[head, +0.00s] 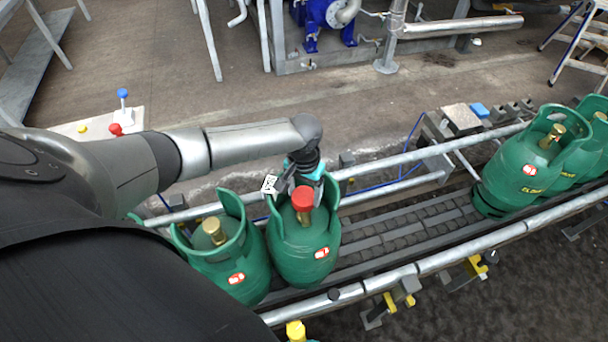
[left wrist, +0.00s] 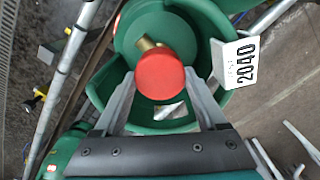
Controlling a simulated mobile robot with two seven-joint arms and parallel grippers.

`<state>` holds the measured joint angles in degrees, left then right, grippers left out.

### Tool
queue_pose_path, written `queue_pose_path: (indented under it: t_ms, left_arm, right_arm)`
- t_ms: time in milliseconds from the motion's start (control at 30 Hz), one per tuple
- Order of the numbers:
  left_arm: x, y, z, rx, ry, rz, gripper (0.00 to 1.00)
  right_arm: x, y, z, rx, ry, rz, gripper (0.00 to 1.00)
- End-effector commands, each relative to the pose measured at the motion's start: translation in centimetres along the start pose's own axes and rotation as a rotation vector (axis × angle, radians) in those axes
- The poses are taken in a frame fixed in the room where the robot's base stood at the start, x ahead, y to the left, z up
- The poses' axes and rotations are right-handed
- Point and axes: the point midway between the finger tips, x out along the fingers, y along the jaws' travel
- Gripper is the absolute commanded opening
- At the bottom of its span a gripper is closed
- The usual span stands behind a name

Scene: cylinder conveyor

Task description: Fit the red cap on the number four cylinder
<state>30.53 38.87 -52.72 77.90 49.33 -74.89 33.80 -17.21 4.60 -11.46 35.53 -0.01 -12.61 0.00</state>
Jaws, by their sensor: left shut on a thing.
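The red cap (head: 302,198) is held by my left gripper (head: 300,188) over the collar of a green cylinder (head: 304,250) on the conveyor. The left wrist view shows the red cap (left wrist: 160,75) between the two fingers of the left gripper (left wrist: 160,80), which is shut on it. A brass valve (left wrist: 148,43) shows partly beside the cap. I cannot tell whether the cap touches the valve or is seated on it. A white tag reading 2040 (left wrist: 235,63) is beside the collar. I cannot read a number four on the cylinder. My right gripper is not in view.
Another green cylinder (head: 230,260) with a bare brass valve stands close on the left. More green cylinders (head: 525,165) stand at the right; the belt (head: 410,225) between is clear. Rails (head: 400,277) flank it.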

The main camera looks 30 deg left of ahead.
Motion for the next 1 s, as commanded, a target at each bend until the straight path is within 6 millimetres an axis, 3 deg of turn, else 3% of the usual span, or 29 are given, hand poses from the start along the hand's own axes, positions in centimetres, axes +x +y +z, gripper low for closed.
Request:
queue_pose_path:
  t_ms: [567,600,833,1000]
  left_arm:
    - [1.5,0.0,0.0,-0.001,-0.001,0.000,0.21]
    - [1.6,0.0,0.0,-0.001,0.000,-0.001,0.75]
    - [1.5,0.0,0.0,0.000,0.000,0.000,1.00]
    - [1.5,0.0,0.0,0.000,0.000,0.000,1.00]
  right_arm:
    - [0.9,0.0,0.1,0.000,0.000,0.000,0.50]
    - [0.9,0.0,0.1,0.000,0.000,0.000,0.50]
    - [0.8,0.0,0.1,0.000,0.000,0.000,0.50]
    - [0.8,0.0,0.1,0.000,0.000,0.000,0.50]
